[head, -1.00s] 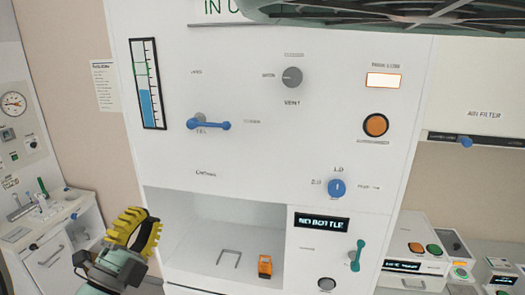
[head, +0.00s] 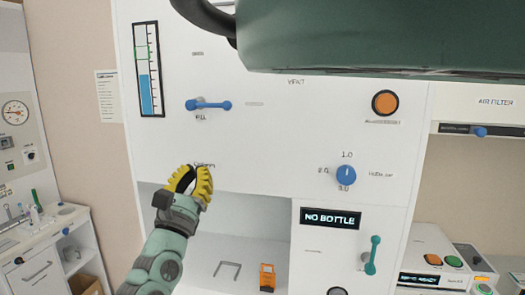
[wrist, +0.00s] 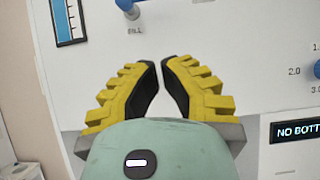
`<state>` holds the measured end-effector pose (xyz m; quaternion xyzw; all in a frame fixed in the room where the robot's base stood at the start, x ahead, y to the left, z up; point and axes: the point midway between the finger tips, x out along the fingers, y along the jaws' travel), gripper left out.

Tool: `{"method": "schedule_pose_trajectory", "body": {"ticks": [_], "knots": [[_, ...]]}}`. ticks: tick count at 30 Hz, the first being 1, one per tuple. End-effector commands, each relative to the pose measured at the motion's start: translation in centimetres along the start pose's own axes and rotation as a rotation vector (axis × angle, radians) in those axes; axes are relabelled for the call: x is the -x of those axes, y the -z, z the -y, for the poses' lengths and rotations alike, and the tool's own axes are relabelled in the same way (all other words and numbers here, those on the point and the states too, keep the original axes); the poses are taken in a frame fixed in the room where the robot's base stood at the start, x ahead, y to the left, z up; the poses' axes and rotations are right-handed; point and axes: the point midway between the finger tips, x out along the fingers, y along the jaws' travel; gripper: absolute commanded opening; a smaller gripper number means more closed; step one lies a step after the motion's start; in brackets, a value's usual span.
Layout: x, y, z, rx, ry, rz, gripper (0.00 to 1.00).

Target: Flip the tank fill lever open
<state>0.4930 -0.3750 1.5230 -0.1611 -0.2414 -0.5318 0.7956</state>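The tank fill lever (head: 212,105) is a blue bar with round ends on the white panel, labelled FILL. It lies about horizontal, its free end to the right, beside the tank level gauge (head: 148,70). Part of the lever shows at the top edge of the wrist view (wrist: 127,6). My gripper (head: 199,169), with yellow ribbed fingers and black pads, is below the lever, apart from it. In the wrist view its fingertips (wrist: 162,62) come together with only a thin gap, and nothing is held.
A dark green part hangs across the top of the head view and hides the upper panel. An orange button (head: 385,103), a blue dial (head: 346,175) and a teal lever (head: 372,255) are to the right. An open bay (head: 245,215) with an orange item (head: 267,277) lies below.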

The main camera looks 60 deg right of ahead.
Motion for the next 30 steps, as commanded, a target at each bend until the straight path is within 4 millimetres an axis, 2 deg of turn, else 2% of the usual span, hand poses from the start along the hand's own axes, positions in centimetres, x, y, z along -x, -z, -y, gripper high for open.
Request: {"method": "schedule_pose_trajectory", "body": {"ticks": [13,30], "knots": [[-0.6,-0.2,0.1,0.000,0.003,0.003,0.00],[-7.4,-0.2,0.3,0.002,0.005,-0.001,0.00]]}}
